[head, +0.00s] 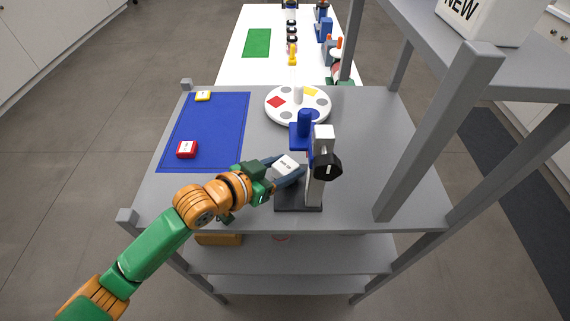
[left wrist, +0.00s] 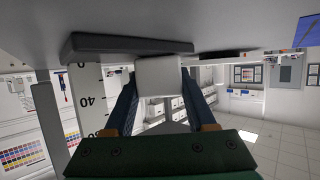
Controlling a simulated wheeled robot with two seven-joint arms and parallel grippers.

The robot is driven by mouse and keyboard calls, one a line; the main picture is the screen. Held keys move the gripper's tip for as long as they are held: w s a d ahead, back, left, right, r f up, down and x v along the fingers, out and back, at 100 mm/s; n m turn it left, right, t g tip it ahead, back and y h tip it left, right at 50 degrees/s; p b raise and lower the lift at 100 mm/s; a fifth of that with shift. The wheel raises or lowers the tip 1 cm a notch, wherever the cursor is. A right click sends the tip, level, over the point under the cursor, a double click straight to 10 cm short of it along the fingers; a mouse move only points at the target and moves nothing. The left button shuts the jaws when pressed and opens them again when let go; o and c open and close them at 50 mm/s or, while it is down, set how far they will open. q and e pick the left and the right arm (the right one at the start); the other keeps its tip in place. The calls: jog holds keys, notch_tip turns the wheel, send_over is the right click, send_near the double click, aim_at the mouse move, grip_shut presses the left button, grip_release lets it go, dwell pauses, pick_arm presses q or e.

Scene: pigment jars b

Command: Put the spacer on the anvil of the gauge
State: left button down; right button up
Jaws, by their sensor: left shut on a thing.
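The gauge has a dark flat base (head: 298,208), a pale upright column (head: 316,186), a blue head (head: 304,128) and a black knob (head: 327,167). In the left wrist view, the spacer (left wrist: 158,77) sits between the fingertips, close to the dark base (left wrist: 120,44); the numbered column (left wrist: 88,100) stands at left. I cannot tell whether the spacer touches the base. My right gripper is out of view.
A blue mat (head: 215,125) holds a red block (head: 187,149) and a yellow block (head: 203,96). A white round turntable (head: 297,119) with coloured patches stands behind the gauge. A grey shelf post (head: 436,135) rises at right. A white table (head: 232,72) lies beyond.

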pick_arm(q)
jog(key=shift+f, duration=0.1)
jog(key=shift+c, duration=1.1)
grip_release()
jog(key=shift+s+a+r, duration=0.1)
jog(key=shift+r, duration=0.15)
jog(key=v, duration=1.1)
jog(key=shift+a+f+b, duration=0.1)
jog(key=shift+f+b, duration=0.1)
jog(key=shift+b, duration=0.2)
jog(key=shift+s+a+r, duration=0.1)
jog(key=shift+s+r, duration=0.15)
jog(key=shift+s, duration=0.05)
